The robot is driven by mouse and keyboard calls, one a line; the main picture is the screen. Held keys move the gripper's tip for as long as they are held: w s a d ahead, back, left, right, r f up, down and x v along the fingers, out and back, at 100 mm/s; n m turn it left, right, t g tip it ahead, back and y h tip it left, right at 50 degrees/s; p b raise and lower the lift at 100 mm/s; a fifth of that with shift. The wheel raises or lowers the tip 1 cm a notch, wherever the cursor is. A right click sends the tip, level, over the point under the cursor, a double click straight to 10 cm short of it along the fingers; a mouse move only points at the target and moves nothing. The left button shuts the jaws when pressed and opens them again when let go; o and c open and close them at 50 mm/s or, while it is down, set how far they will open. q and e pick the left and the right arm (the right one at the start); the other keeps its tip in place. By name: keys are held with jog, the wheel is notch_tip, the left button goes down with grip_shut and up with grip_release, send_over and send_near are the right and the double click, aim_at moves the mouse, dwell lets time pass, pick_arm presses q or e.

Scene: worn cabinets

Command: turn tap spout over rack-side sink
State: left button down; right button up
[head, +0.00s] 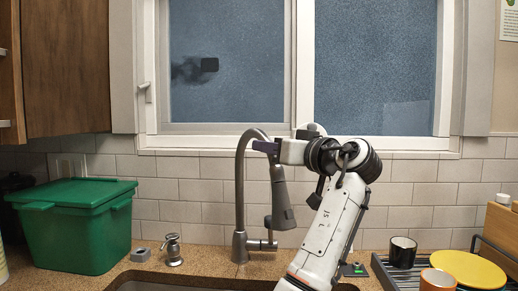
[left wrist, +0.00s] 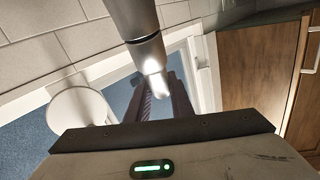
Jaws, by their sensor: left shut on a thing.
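The grey gooseneck tap (head: 240,200) stands on the counter behind the sink (head: 170,281). Its spout head (head: 280,208) hangs down on the right side of the arch, tilted slightly. My left gripper (head: 268,147) reaches in from the right and is shut on the spout near the upper bend. In the left wrist view the grey spout tube (left wrist: 138,22) runs down to the dark fingers (left wrist: 170,97), with a bright glare on it. The exact contact is partly hidden. My left arm covers part of the sink's right side. My right gripper is not in view.
A green lidded bin (head: 75,225) and a soap dispenser (head: 172,250) stand left of the tap. A dish rack (head: 400,278) at right holds a black cup (head: 402,252), a terracotta cup (head: 437,279) and a yellow plate (head: 468,268). The window (head: 225,70) is behind.

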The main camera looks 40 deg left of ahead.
pick_arm(q)
jog(key=c, duration=1.6)
grip_release()
jog(key=shift+o, duration=0.2)
jog(key=shift+s+d, duration=0.1)
jog(key=shift+d, duration=0.2)
jog(key=b+v, duration=0.1)
jog(key=v, duration=0.8)
jog(key=shift+d+b, duration=0.3)
jog(key=shift+d, duration=0.05)
jog(key=shift+s, duration=0.1)
